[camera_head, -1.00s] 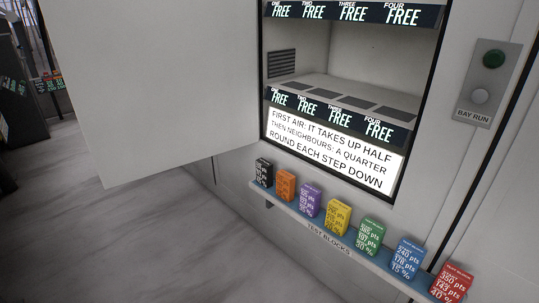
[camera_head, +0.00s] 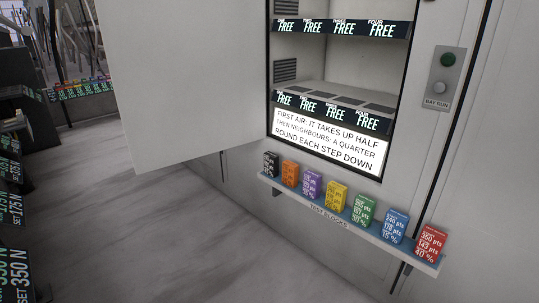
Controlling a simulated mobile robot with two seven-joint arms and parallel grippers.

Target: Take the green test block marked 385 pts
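The green test block (camera_head: 362,210) stands upright on the shelf labelled TEST BLOCKS (camera_head: 345,222), between a yellow block (camera_head: 335,197) on its left and a blue block (camera_head: 395,225) on its right. Its print is small; I read it as about 385 pts. Neither of my grippers shows in the head view.
Black, orange and purple blocks stand to the left on the shelf, and a red block (camera_head: 431,243) at its right end. Above is an open cabinet (camera_head: 335,60) with FREE labels; its door (camera_head: 185,80) swings out left. A button panel (camera_head: 445,78) is at right. Grey floor (camera_head: 170,230) is clear.

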